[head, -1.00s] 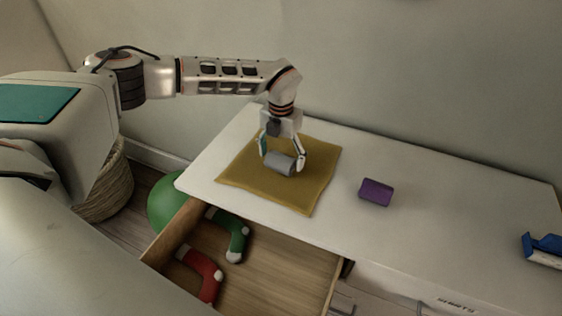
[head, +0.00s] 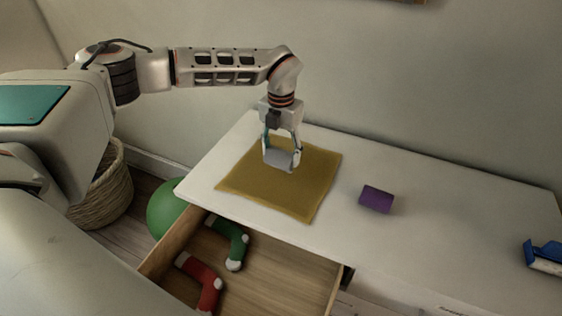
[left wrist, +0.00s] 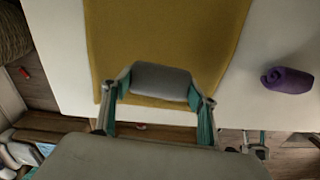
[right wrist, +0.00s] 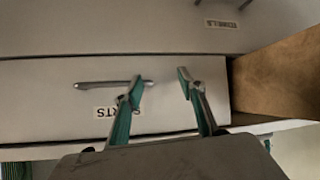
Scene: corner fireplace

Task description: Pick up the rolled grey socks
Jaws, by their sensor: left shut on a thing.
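The rolled grey socks (head: 281,160) are held between the two fingers of my left gripper (head: 282,156), over the mustard cloth (head: 250,188) on the white dresser top. In the left wrist view the grey roll (left wrist: 160,82) spans the gap between the fingertips (left wrist: 158,90), with the cloth (left wrist: 165,30) beyond it. I cannot tell how far the roll is above the cloth. My right gripper (right wrist: 160,77) shows only in the right wrist view. It is open and empty, in front of a drawer front with a handle.
A purple roll (head: 376,199) lies right of the cloth. A blue-and-white object (head: 544,257) is at the right edge. The open drawer (head: 282,267) holds a green sock (head: 232,240) and a red sock (head: 203,285). A green ball (head: 164,212) and basket (head: 107,190) stand left.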

